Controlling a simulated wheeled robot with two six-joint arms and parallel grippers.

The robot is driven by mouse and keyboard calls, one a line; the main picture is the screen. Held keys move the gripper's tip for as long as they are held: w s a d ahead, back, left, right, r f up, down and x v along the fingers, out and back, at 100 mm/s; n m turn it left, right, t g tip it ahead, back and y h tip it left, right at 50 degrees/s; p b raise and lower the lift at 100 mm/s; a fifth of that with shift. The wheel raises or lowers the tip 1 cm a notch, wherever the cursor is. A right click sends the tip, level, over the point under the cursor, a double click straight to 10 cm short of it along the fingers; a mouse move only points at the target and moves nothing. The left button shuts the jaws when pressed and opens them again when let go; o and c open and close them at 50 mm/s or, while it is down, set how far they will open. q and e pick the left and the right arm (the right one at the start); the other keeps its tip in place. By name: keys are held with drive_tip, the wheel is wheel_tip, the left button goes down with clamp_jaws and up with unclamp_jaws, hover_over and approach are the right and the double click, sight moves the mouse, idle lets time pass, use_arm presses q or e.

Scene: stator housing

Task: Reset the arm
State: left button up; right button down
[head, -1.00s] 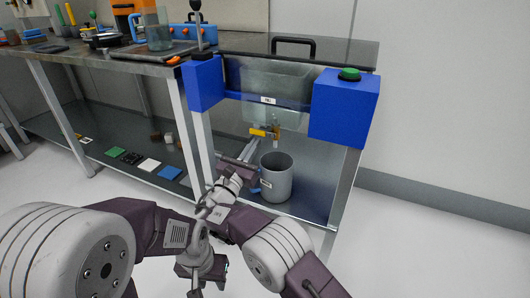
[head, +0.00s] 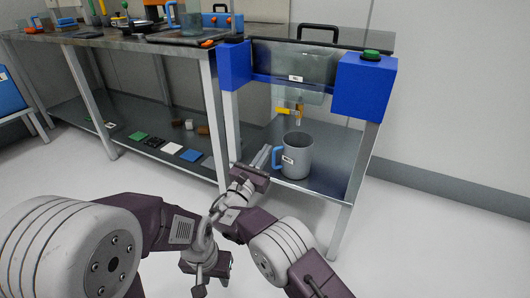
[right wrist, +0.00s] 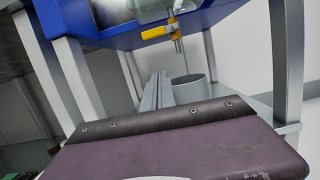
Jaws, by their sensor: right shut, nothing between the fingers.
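The grey mug (head: 298,160) with a blue handle stands upright on the lower shelf, below the tap with a yellow lever (head: 285,112). The tap hangs under the clear tank (head: 300,85). My right gripper (head: 262,157) is shut and empty, left of the mug handle in the head view. In the right wrist view the shut fingers (right wrist: 158,90) point toward the shelf. The mug (right wrist: 188,88) is partly hidden behind them, with the yellow lever (right wrist: 155,33) above. My left gripper (head: 199,283) hangs low in front of me, over the floor; its fingers are unclear.
Blue blocks (head: 364,90) flank the tank, one with a green button (head: 371,55). The workbench (head: 130,45) has tools on top and coloured tiles (head: 172,148) on its lower shelf. A blue object (head: 10,97) stands far left. The floor before me is clear.

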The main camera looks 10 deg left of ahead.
drive_tip(key=d+f+m+g+h+p, duration=0.2)
drive_tip(key=d+m+g+p, duration=0.3)
drive_tip(key=d, duration=0.8)
drive_tip(key=s+d+f+m+g+p, duration=0.25)
drive_tip(key=s+d+m+g, duration=0.45)
drive_tip(key=d, duration=0.5)
drive_tip(key=s+d+r+m+g+y+p, duration=0.2)
drive_tip(key=s+m+g+y+p, duration=0.6)
drive_tip(key=s+m, duration=1.4)
drive_tip(key=s+r+n+t+y+p, duration=0.1)
drive_tip(key=s+r+n+p, duration=0.1)
drive_tip(key=r+p, duration=3.4)
drive_tip(key=shift+s+r+t+p, duration=0.3)
drive_tip(key=shift+s+r+p, duration=0.1)
drive_tip(key=shift+s+r, duration=0.25)
